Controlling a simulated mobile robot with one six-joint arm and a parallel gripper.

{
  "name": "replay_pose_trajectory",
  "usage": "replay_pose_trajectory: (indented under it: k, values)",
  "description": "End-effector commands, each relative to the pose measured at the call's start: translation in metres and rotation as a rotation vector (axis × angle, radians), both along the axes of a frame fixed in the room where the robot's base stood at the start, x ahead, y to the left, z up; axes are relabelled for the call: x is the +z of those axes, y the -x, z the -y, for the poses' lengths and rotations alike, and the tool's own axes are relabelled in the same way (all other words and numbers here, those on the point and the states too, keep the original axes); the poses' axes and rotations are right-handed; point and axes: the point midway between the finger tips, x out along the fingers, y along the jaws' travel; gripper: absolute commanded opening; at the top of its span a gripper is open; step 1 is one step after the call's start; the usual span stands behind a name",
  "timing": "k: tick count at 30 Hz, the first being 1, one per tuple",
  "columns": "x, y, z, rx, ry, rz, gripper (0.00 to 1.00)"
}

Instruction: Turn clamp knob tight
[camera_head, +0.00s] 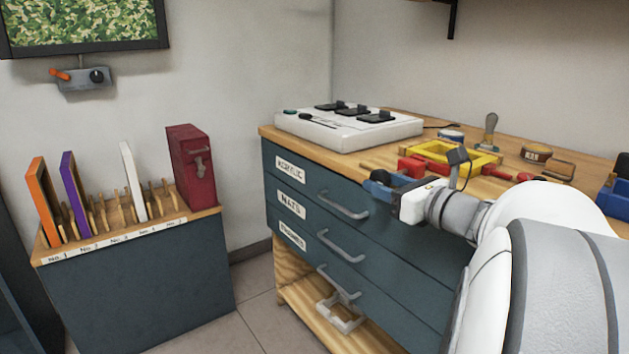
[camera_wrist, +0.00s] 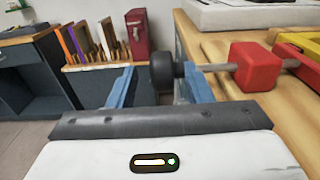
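The clamp has a red jaw block (camera_wrist: 255,67) on a grey rod, with a round black knob (camera_wrist: 163,72) at the rod's left end, in the wrist view. The red part also shows in the head view (camera_head: 411,167), by the yellow frame at the bench edge. My gripper (camera_wrist: 158,75) is open, its blue fingers on either side of the knob. A gap shows left of the knob; the right finger is close to it, and I cannot tell if they touch. In the head view my gripper (camera_head: 381,185) is at the bench's front edge, largely hiding the knob.
A yellow frame (camera_head: 438,151) lies on the wooden bench top (camera_head: 385,150). A white control box (camera_head: 345,132) stands behind, a brush (camera_head: 490,130) and a tin (camera_head: 535,153) to the right. Drawer handles (camera_head: 343,207) stick out below. A slotted rack (camera_head: 125,233) stands at left.

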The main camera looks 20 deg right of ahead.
Motion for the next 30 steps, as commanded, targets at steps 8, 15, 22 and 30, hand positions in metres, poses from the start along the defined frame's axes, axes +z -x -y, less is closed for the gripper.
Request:
replay_pose_trajectory:
  k: [8,15,22,30]
  values:
    - [0.001,0.0,0.001,-0.002,0.001,0.001,0.44]
    - [0.002,0.002,0.003,-0.007,0.0,0.002,0.44]
    - [0.005,0.027,0.013,-0.011,0.001,0.001,0.44]
    - [0.005,0.062,0.026,-0.009,0.0,0.0,0.44]
